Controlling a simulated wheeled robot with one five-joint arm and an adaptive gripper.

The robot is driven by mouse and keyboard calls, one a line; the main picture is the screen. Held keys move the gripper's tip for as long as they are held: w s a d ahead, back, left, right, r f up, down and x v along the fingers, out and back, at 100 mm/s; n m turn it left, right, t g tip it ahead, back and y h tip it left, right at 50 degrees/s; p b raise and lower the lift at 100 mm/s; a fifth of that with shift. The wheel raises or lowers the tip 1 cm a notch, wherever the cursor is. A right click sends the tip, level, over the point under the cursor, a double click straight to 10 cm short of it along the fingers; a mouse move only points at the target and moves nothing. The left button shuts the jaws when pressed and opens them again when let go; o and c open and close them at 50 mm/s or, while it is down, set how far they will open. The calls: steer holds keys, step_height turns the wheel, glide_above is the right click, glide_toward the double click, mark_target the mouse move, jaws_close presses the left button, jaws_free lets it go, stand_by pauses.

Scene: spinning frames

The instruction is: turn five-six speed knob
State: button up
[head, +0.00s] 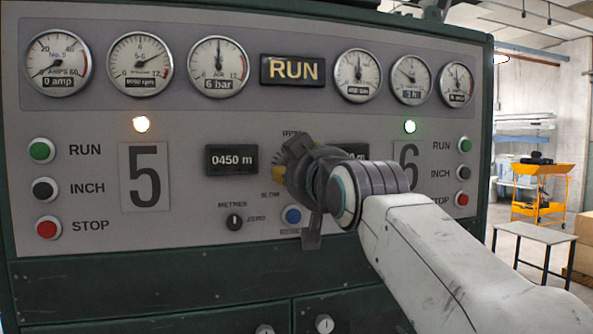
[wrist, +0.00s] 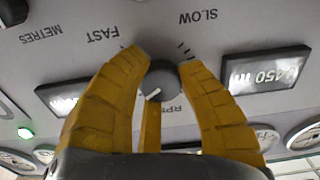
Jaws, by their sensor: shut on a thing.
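The speed knob is a dark round knob (wrist: 161,79) between the words FAST and SLOW on the grey panel, which appears turned over in the wrist view. A white pointer mark on it points to the lower left there. My gripper (wrist: 161,62) has its yellow fingers shut on the knob, one finger on each side and a third below. In the head view my gripper (head: 284,174) is up against the panel between the large 5 and 6. The knob is hidden behind it there.
A blue button (head: 292,215) is just below my gripper, and a small METRES/ZERO knob (head: 234,221) is to its lower left. A display reading 0450 m (head: 231,159) is to its left. The second display (head: 355,152) is partly hidden by my arm. The RUN sign (head: 293,70) is above.

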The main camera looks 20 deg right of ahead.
steer(key=n, duration=0.6)
steer(key=shift+w+f+b, duration=0.1)
steer(key=shift+f+b, duration=0.1)
steer(key=shift+b, duration=0.2)
steer(key=n, duration=0.5)
steer(key=shift+n, duration=0.3)
steer(key=n, duration=0.5)
steer(key=shift+r+b, duration=0.1)
steer(key=shift+b, duration=0.2)
steer(key=n, duration=0.5)
steer(key=shift+r, duration=0.15)
steer(key=shift+r+n, duration=0.1)
steer(key=shift+n, duration=0.4)
steer(key=o, duration=1)
steer(key=shift+d, duration=0.1)
steer(key=shift+o, duration=1)
